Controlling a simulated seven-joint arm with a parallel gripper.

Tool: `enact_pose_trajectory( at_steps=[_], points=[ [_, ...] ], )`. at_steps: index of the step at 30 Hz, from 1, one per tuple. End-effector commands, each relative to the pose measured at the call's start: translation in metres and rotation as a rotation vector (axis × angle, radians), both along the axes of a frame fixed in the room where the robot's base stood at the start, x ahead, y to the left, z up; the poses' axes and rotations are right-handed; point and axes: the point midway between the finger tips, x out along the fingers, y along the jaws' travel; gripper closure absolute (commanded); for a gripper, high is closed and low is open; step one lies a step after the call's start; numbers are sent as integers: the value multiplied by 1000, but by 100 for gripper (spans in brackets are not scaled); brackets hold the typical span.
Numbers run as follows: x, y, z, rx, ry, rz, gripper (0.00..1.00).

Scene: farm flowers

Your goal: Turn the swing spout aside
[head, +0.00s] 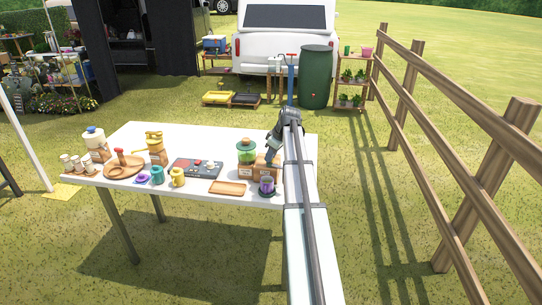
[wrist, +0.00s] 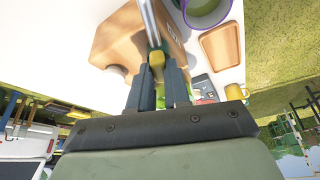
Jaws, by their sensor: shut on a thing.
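My gripper (wrist: 160,72) is shut on a small brass-yellow piece (wrist: 157,58), which looks like the handle end of the swing spout. A grey metal bar (wrist: 149,22) runs from near it past the wooden box (wrist: 112,42). In the head view my gripper (head: 273,154) is at the right end of the white table, at the top of the wooden box (head: 262,173). The spout cannot be made out there, behind my gripper. A purple cup (head: 267,185) stands in front of the box; it also shows in the wrist view (wrist: 207,12), with green inside.
A wooden tray (head: 228,187) lies at the front edge. A fence (head: 450,105) stands right, apart from the table.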

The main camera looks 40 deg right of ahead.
Motion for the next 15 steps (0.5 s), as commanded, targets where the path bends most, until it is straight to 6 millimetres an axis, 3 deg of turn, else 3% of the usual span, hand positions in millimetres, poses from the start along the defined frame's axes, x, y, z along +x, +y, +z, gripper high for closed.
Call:
enact_pose_trajectory(
  at_steps=[3, 15],
  points=[
    [0, 0, 0, 0, 0, 0, 100],
    [0, 0, 0, 0, 0, 0, 100]
  ],
)
